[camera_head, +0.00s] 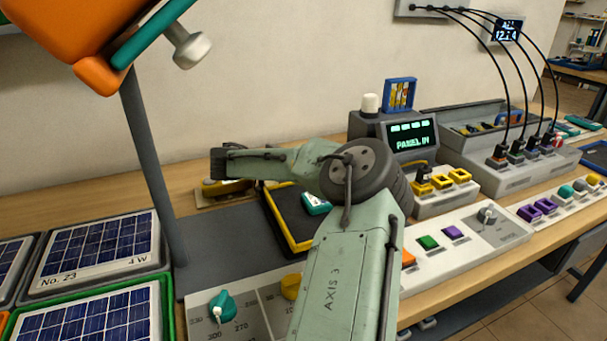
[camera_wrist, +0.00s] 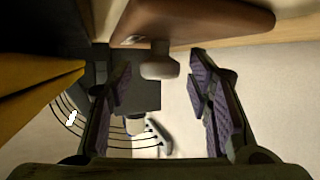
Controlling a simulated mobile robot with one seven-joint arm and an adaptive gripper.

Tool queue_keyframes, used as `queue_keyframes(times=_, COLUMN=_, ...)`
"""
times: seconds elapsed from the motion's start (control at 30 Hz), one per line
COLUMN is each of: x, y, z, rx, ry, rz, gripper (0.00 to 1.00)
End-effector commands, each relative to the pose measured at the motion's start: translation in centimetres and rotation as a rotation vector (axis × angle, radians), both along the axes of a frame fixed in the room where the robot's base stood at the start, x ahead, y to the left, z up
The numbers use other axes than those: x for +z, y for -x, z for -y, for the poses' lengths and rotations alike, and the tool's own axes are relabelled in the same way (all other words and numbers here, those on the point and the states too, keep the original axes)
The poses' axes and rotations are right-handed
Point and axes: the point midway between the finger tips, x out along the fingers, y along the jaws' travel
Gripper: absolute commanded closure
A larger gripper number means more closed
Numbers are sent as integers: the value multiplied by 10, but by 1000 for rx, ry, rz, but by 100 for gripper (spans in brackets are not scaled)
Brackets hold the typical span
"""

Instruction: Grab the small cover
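In the wrist view my gripper (camera_wrist: 160,85) is open, its two purple-padded fingers well apart. A grey knob (camera_wrist: 160,62) on a brown, flat-edged piece (camera_wrist: 205,22) shows between and beyond the fingertips, with a gap on each side. This may be the small cover; I cannot tell for sure. In the head view the end of my arm reaches left, low over the bench, and my gripper (camera_head: 217,163) is a dark shape there. A small yellow-brown piece (camera_head: 224,190) lies on the bench just below it, partly hidden.
A black tray with a yellow rim (camera_head: 288,242) holding a teal piece (camera_head: 315,204) lies right of my gripper. A grey post (camera_head: 153,170) stands at left, near solar panels (camera_head: 95,250). A grey display box (camera_head: 408,137) stands behind my arm.

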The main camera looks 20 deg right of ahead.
Motion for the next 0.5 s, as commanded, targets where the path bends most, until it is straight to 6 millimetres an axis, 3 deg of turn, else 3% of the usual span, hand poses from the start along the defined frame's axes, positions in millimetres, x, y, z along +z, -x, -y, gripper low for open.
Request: queue_keyframes(times=0.5, x=0, y=0, z=0, rx=0, ry=0, rz=0, gripper=91)
